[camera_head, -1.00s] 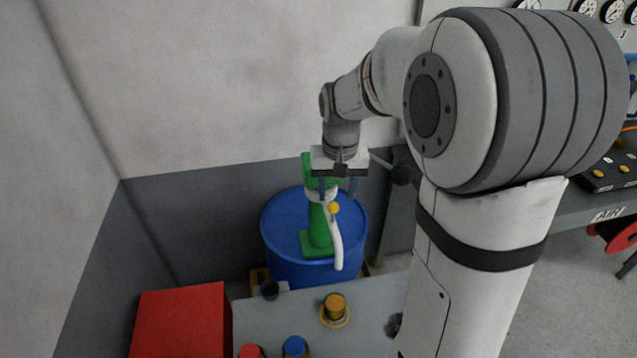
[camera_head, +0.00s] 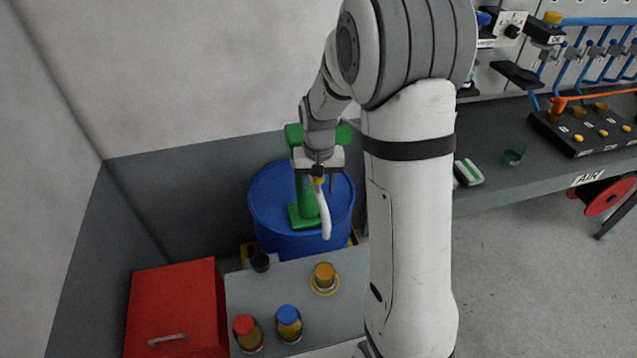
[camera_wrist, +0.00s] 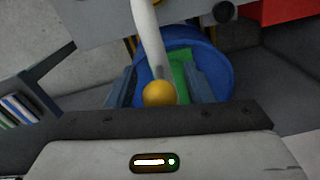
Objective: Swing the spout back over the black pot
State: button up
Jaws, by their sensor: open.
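The white spout (camera_head: 323,212) curves down from the green pump (camera_head: 303,212) on the blue drum (camera_head: 262,215). Its free end hangs to the right of the small black pot (camera_head: 260,262), not over it. The pot stands on the grey bench top near the drum. A yellow knob (camera_head: 319,180) is on the spout. My gripper (camera_head: 319,184) is at the knob, jaws apart. In the wrist view the knob (camera_wrist: 160,93) sits between the open fingers (camera_wrist: 160,78), with a gap each side. The pot (camera_wrist: 223,12) shows at the top there.
Jars with orange (camera_head: 325,272), blue (camera_head: 288,314) and red (camera_head: 244,325) caps stand on the grey bench top (camera_head: 285,283). A red box (camera_head: 174,310) is at its left. A workbench (camera_head: 540,178) with tools is at the right. Grey walls close in behind the drum.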

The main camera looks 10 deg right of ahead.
jog(key=shift+c, duration=0.2)
grip_shut()
